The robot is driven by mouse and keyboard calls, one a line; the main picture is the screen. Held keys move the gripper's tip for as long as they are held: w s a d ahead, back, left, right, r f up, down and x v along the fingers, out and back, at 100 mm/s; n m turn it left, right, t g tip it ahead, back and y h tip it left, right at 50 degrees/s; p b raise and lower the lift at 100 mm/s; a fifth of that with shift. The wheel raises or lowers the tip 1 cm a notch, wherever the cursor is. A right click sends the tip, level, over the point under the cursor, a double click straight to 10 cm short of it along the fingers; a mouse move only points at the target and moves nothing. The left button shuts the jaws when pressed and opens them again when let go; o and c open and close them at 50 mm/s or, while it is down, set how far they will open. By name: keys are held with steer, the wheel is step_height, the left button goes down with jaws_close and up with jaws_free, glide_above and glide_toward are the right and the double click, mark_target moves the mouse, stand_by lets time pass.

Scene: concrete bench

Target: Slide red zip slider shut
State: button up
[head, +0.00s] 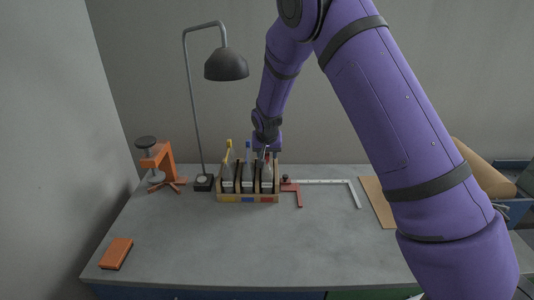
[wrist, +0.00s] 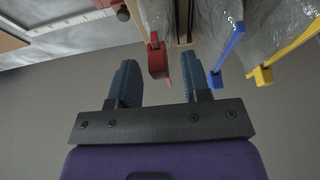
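A wooden rack (head: 236,199) on the bench holds three upright clear bags with yellow, blue and red zip parts. The red zip slider (wrist: 158,58) shows in the wrist view on the leftmost bag (wrist: 156,15). My gripper (wrist: 160,73) is open, its two blue fingers on either side of the red slider with visible gaps. In the head view my gripper (head: 266,149) is over the rack's right end and largely hides the red slider. The blue slider (wrist: 215,80) is close beside the right finger; the yellow slider (wrist: 263,76) is farther right.
A red-and-silver caliper-like tool (head: 325,182) lies right of the rack. A black desk lamp (head: 226,65) and an orange clamp stand (head: 160,160) are at the left. An orange block (head: 116,253) lies front left. The bench (head: 250,240) is clear in front.

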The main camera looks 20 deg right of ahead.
steer(key=v, duration=1)
steer(key=shift+s+r, duration=0.2)
steer(key=shift+r, duration=0.15)
steer(key=s+d+r+y, duration=0.1)
steer(key=s+d+r, duration=0.3)
steer(key=s+r, duration=0.5)
steer(key=s+d+r, duration=0.4)
steer(key=s+r, duration=0.4)
steer(key=s, duration=0.1)
steer(key=s+d+r+n, duration=0.1)
steer(key=s, duration=1.1)
steer(key=s+d+r+n+t, duration=0.1)
steer(key=s+r+n, duration=0.1)
steer(key=s, duration=1)
steer(key=shift+d, duration=0.4)
